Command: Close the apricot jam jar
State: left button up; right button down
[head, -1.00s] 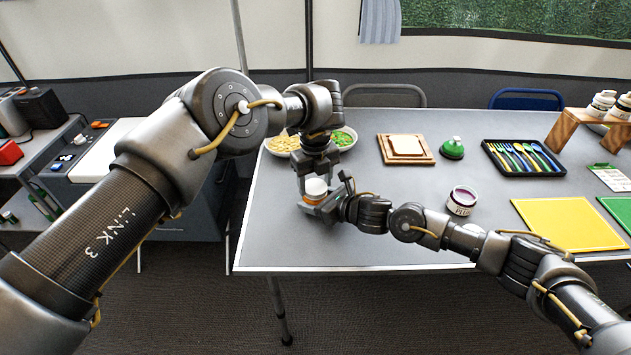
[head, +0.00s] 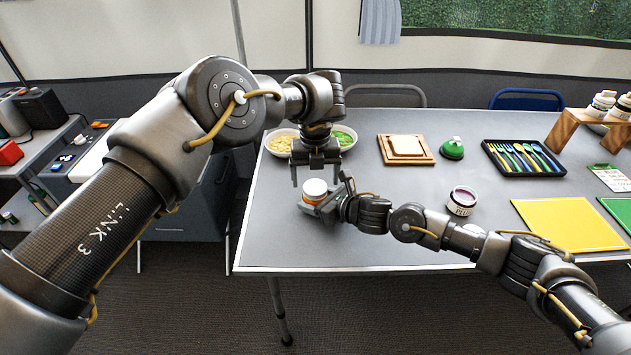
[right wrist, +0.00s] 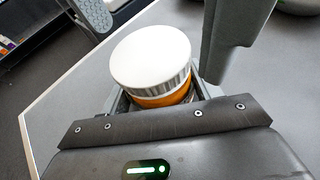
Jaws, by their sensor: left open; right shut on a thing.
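The apricot jam jar (head: 314,197) is an orange jar standing on the table near its left end. A white lid (head: 315,187) sits level on top of it; the right wrist view also shows the lid (right wrist: 151,58) over the orange body (right wrist: 163,97). My right gripper (head: 318,204) is shut around the jar's body from the right. My left gripper (head: 315,176) is open, pointing down just above and behind the lid, with its fingers apart and nothing between them. Whether the lid is screwed tight cannot be seen.
Two food bowls (head: 281,143) are behind the left gripper. A wooden board (head: 427,160), a green-topped item (head: 453,149), a cutlery tray (head: 523,158) and a yellow mat (head: 569,224) lie farther right. The table's front left is clear.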

aim_at(315, 186)
pick_arm(q)
notch_tip(315, 186, up, 10)
dwell(0.4)
pick_arm(e)
jog(key=shift+c, duration=1.3)
grip_release()
jog(key=v, duration=1)
jog(key=shift+s+d+r, duration=0.25)
jog(key=shift+s+d, duration=0.05)
pick_arm(q)
jog(key=shift+f, duration=0.2)
